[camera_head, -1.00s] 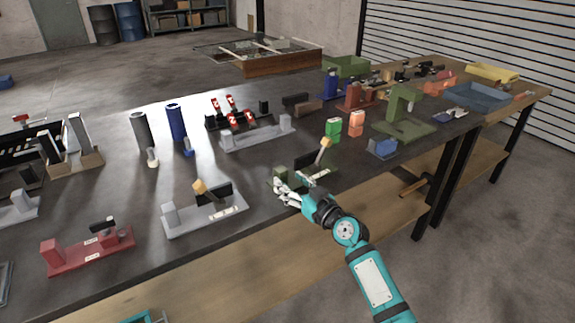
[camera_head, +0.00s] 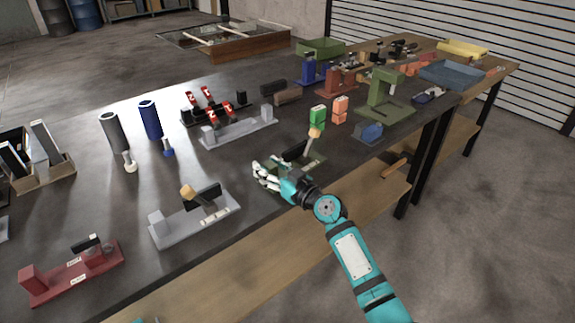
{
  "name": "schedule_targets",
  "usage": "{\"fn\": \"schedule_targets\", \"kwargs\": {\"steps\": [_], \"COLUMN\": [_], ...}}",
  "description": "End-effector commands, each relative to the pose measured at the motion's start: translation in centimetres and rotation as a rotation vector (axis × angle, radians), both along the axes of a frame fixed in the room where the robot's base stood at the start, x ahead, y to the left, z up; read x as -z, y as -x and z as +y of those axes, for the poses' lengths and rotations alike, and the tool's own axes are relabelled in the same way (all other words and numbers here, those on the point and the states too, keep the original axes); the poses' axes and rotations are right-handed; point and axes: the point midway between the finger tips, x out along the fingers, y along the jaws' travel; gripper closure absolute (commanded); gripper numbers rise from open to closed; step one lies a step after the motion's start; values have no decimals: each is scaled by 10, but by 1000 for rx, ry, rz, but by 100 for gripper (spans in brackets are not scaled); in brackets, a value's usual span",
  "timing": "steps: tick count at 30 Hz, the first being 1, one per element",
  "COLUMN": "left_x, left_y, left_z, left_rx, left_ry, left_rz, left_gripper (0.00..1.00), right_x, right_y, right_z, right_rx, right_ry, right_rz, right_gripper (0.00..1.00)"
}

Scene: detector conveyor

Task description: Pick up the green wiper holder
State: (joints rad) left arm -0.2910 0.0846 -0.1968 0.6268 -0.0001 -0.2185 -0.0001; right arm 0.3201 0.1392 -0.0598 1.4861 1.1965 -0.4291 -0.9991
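The green wiper holder (camera_head: 313,164) is a low dark green base on the table near its front edge. A black part and a tool with a light wooden end (camera_head: 315,133) stand up from it, tilted. My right gripper (camera_head: 262,175) is at the holder's left front end, with its pale fingers spread apart. The fingers and wrist cover part of the holder, and I cannot tell whether they touch it. A sliver of teal shows at the bottom edge, but no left gripper can be made out.
A grey holder (camera_head: 178,233) and a red holder (camera_head: 68,279) stand to the left. Green (camera_head: 318,117) and orange (camera_head: 340,110) blocks stand behind the holder. A small blue part (camera_head: 371,131) and a tall green stand (camera_head: 385,105) are to the right. Bare table lies left of my gripper.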

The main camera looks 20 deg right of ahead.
Motion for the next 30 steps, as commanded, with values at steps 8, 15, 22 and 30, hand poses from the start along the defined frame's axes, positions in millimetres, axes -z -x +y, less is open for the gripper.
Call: {"fn": "schedule_targets", "kwargs": {"steps": [8,15,22,30], "left_x": [2,1,0,-4], "left_y": [24,14,4,7], "left_z": [-9,-8,-5,-4], "left_rx": [1,2,3,2], "left_ry": [9,8,6,5], "left_rz": [37,22,6,10], "left_gripper": [52,52,52,52], "right_x": [0,0,-2,-18], "right_y": [0,0,0,0], "right_z": [0,0,0,0], "right_rx": [0,0,1,0], "right_ry": [0,0,2,2], "right_rz": [1,1,-4,-6], "right_gripper": [94,100,100,100]}}
